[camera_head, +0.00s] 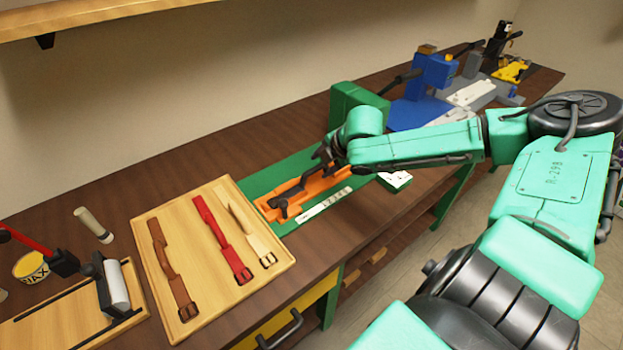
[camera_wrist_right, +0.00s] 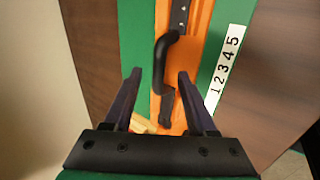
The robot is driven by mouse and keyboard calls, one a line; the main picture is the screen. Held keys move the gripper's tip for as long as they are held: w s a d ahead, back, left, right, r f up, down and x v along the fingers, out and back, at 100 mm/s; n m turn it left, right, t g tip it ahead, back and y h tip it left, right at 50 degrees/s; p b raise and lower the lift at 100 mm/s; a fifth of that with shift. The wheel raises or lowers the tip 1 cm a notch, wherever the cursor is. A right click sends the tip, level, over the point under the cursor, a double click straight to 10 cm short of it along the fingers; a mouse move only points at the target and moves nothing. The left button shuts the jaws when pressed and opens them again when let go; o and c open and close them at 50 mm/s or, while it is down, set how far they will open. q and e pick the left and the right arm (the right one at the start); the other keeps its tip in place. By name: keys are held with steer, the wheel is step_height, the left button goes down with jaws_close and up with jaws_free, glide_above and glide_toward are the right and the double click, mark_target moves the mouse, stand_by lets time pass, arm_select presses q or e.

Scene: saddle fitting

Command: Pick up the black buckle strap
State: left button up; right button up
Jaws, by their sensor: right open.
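The black buckle strap lies in the orange fixture (camera_head: 328,183); its dark buckle end (camera_head: 278,206) shows at the near left end. In the right wrist view a black strap length with holes (camera_wrist_right: 180,16) runs along the orange channel (camera_wrist_right: 201,40). A black curved handle-like piece (camera_wrist_right: 163,58) covers part of it, and a dark length (camera_wrist_right: 166,110) continues below. My right gripper (camera_head: 322,154) is open above the fixture's far part. In the right wrist view its fingers (camera_wrist_right: 158,76) stand on both sides of the channel, with nothing gripped. My left gripper is out of view.
A wooden tray (camera_head: 152,212) holds a brown strap (camera_head: 168,265), a red strap (camera_head: 222,238) and a cream strap (camera_head: 250,232). A numbered white strip (camera_head: 322,204) lies beside the fixture on the green base (camera_head: 258,184). A green block (camera_head: 350,98) and blue machine (camera_head: 432,72) stand behind.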

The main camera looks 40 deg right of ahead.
mark_target(316, 169)
steer(key=b+x, duration=0.3)
steer(key=x, duration=0.1)
steer(key=shift+f+b, duration=0.35)
steer(key=shift+w, duration=0.25)
steer(key=shift+s+a+r, duration=0.1)
steer(key=shift+a+r, duration=0.05)
jaws_close()
